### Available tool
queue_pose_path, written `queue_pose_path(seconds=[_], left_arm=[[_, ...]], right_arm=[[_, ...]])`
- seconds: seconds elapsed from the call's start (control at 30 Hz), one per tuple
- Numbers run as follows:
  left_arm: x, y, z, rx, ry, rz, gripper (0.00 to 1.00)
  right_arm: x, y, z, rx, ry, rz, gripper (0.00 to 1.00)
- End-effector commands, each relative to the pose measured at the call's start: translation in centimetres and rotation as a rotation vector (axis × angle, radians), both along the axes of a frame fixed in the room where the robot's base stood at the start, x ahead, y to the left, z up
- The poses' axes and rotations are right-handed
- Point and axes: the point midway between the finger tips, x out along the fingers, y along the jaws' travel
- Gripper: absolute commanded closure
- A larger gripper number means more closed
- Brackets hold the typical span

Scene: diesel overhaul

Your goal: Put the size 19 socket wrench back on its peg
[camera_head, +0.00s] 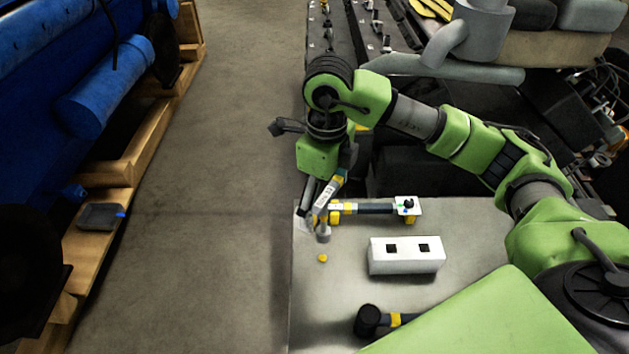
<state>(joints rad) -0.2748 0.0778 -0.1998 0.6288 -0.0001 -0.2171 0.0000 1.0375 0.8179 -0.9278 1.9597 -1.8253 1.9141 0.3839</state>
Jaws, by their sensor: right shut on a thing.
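My right gripper (321,200) is over the left end of the grey table, pointing down. It is shut on a socket wrench (323,231) with yellow bands, a white label and a grey round lower end. The wrench is steep and slightly tilted; the gripper hides part of it. The label is too small to read, so I cannot confirm size 19. A dark tool with yellow bands (372,208) lies just right of it, ending at a small white plate with a dark knob (408,205). I cannot make out a peg for certain. My left gripper is not in view.
On the grey table (330,290) sit a white block with two square holes (405,262), a small yellow piece (322,258) and a black-headed tool (369,321). Dark engine parts stand behind. Open floor (220,200) lies left, with blue machinery on wooden beams beyond.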

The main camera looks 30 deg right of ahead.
Motion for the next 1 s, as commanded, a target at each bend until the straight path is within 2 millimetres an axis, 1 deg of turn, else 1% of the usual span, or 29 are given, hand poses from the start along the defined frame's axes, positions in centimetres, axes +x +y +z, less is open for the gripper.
queue_pose_path(seconds=[0.03, 0.1, 0.2, 0.27, 0.37, 0.43, 0.63, 0.7, 0.83, 1.0], left_arm=[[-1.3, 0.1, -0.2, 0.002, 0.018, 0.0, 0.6], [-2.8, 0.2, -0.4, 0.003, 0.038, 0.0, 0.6], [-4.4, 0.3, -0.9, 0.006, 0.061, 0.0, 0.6], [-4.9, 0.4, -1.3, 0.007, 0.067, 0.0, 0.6], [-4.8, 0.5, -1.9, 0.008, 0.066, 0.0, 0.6], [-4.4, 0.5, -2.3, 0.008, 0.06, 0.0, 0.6], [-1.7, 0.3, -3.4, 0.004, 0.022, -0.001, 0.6], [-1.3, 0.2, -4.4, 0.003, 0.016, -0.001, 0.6], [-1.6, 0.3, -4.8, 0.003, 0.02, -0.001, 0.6], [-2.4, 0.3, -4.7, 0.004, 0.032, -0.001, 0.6]], right_arm=[[0.0, 0.0, -0.1, 0.0, 0.0, 0.0, 0.62], [0.0, 0.0, -0.4, 0.0, 0.0, 0.0, 0.62], [0.0, 0.0, -1.2, 0.0, 0.001, 0.0, 0.62], [-0.1, 0.0, -1.8, 0.0, 0.001, 0.0, 0.62], [0.0, 0.0, -3.0, -0.001, 0.001, 0.0, 0.62], [0.0, 0.0, -4.0, 0.0, 0.001, 0.0, 0.62], [0.0, 0.0, -6.6, -0.001, 0.001, -0.001, 0.62], [0.0, 0.0, -7.4, 0.0, -0.002, 0.0, 0.62], [0.0, 0.0, -7.7, 0.0, -0.002, 0.0, 0.62], [0.0, 0.0, -7.5, 0.0, -0.002, 0.0, 0.62]])
